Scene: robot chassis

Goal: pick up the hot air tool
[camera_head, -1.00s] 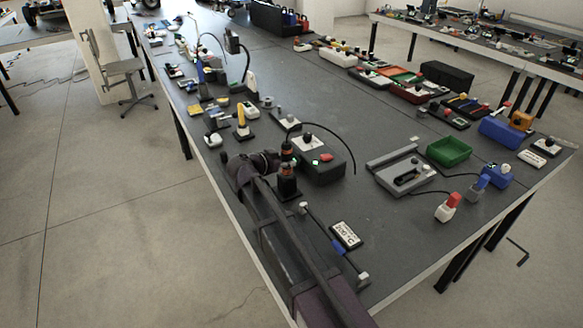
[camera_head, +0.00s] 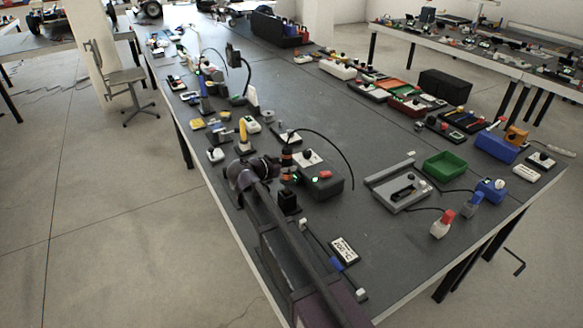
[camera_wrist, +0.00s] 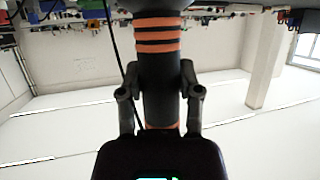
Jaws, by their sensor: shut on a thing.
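The hot air tool (camera_head: 286,161) is a dark cylinder with orange bands. My gripper (camera_head: 272,170) is shut on it from the left in the head view. The tool is upright and sits above a small black square holder (camera_head: 288,201), apart from it. In the wrist view the tool (camera_wrist: 158,65) stands between the two fingers of my gripper (camera_wrist: 160,95), one on each side.
A black station box (camera_head: 321,184) with a red knob stands close right of the tool, with a black cable (camera_head: 338,150) arching over it. A display card (camera_head: 344,250) lies in front. A grey tray (camera_head: 398,188) and green bin (camera_head: 445,165) are further right.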

